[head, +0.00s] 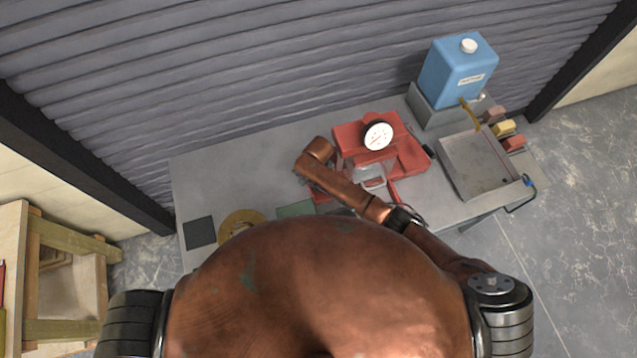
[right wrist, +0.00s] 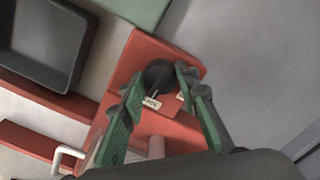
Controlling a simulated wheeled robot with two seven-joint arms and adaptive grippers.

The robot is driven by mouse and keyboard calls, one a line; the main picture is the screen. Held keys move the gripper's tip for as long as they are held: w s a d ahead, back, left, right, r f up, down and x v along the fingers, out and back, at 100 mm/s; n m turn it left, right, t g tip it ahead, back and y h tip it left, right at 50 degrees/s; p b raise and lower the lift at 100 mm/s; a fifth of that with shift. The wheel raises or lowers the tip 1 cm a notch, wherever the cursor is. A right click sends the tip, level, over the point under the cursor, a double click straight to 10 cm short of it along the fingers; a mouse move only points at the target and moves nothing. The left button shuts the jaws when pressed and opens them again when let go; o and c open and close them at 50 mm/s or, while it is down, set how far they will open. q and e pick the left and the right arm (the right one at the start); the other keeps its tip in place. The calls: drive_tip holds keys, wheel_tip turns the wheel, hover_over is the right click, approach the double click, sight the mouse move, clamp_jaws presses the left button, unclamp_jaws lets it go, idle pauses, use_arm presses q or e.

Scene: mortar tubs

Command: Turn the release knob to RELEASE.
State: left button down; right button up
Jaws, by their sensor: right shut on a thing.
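The release knob (right wrist: 158,74) is a round black knob on a red block of the machine (right wrist: 122,72) in the right wrist view. My right gripper (right wrist: 160,84) has its green fingers on either side of the knob and is shut on it. Small white labels lie beside the knob, too small to read surely. In the head view the red machine (head: 411,157) with a white dial gauge (head: 378,135) stands on the grey table, and my right arm hides the knob and the fingers. My left gripper is not in view.
A blue container (head: 455,75) stands on a grey block at the back right. A grey metal tray (head: 470,165) lies in front of it, with several coloured blocks to its right. A dark square (head: 199,232) and a yellow ring (head: 238,219) lie on the left of the grey table (head: 225,180).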

idle(0.4)
drive_tip(key=o, duration=1.2)
drive_tip(key=shift+c, duration=0.2)
drive_tip(key=shift+r, duration=0.15)
wheel_tip(320, 180, up, 12)
drive_tip(key=shift+f, duration=0.2)
